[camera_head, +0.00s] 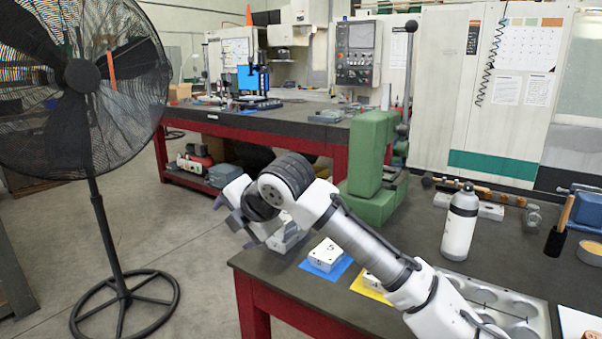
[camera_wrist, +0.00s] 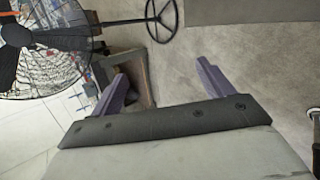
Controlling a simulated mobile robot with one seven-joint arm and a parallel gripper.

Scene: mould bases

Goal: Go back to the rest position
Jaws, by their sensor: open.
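My gripper (camera_head: 232,208) is at the end of my arm, raised past the left edge of the workbench (camera_head: 400,250) and pointing left over the floor. In the wrist view my gripper (camera_wrist: 165,85) shows two purple fingers spread wide apart, with nothing between them but floor behind. A mould base block (camera_head: 326,254) sits on a blue mat on the bench. Another block (camera_head: 375,282) sits on a yellow mat, partly hidden by my arm. A grey metal piece (camera_head: 288,236) near the bench edge is partly hidden behind my wrist.
A black standing fan (camera_head: 82,78) is on the left; it also shows in the wrist view (camera_wrist: 45,45). A green machine block (camera_head: 370,155) and a white bottle (camera_head: 460,222) stand on the bench. A red-framed bench (camera_head: 260,122) is behind. Open floor lies between fan and bench.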

